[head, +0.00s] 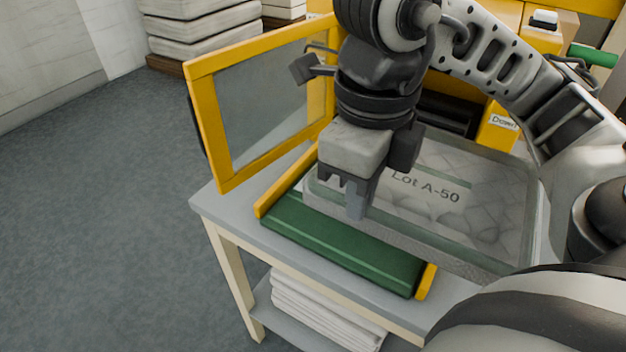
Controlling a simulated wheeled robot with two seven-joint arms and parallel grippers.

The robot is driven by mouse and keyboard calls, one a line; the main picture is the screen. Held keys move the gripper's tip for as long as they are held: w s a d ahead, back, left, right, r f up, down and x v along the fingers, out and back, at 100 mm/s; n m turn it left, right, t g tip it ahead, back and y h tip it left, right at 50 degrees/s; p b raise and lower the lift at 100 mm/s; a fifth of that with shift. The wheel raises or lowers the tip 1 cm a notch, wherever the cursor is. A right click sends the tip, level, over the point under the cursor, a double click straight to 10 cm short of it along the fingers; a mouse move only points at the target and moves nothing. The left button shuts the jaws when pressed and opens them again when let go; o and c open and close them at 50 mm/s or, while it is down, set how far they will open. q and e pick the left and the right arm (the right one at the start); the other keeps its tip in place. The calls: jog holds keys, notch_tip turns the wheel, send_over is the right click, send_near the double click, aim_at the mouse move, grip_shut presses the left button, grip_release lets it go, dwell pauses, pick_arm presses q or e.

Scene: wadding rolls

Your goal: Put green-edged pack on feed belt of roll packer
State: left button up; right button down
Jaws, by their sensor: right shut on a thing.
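The pack (440,215) is a clear, flat pack with green edges, grey quilted wadding inside and the print "Lot A-50". It lies over the green feed belt (340,250) of the yellow roll packer (470,60), and I cannot tell whether it touches the belt. My right gripper (356,195) is shut on the near left edge of the pack, with its fingers pointing down. The gripper and arm hide the pack's far left part. My left gripper is not in view.
A yellow-framed clear door (262,100) stands open left of the belt. The belt sits on a grey table (225,205) with folded white cloths (320,308) on its lower shelf. Stacked white packs (205,25) stand at the back. The grey floor at left is clear.

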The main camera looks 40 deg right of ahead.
jog(key=w+f, duration=0.1)
jog(key=w, duration=0.1)
jog(key=w+p, duration=0.1)
jog(key=w, duration=0.1)
jog(key=w+f+p, duration=0.1)
jog(key=w, duration=0.1)
jog(key=shift+w+d+f, duration=0.1)
jog(key=shift+w+f, duration=0.1)
jog(key=shift+f, duration=0.15)
jog(key=w+f, duration=0.1)
jog(key=f, duration=0.1)
jog(key=w+f+p, duration=0.1)
jog(key=w+f, duration=0.1)
jog(key=f, duration=0.1)
jog(key=w+f, duration=0.2)
jog(key=f, duration=0.1)
jog(key=shift+d+f, duration=0.15)
jog(key=shift+f, duration=0.75)
pick_arm(q)
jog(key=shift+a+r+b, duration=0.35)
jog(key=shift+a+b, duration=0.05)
jog(key=shift+b, duration=0.1)
pick_arm(e)
jog(key=shift+f, duration=0.35)
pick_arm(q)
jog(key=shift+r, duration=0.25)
pick_arm(e)
jog(key=c, duration=1.5)
grip_release()
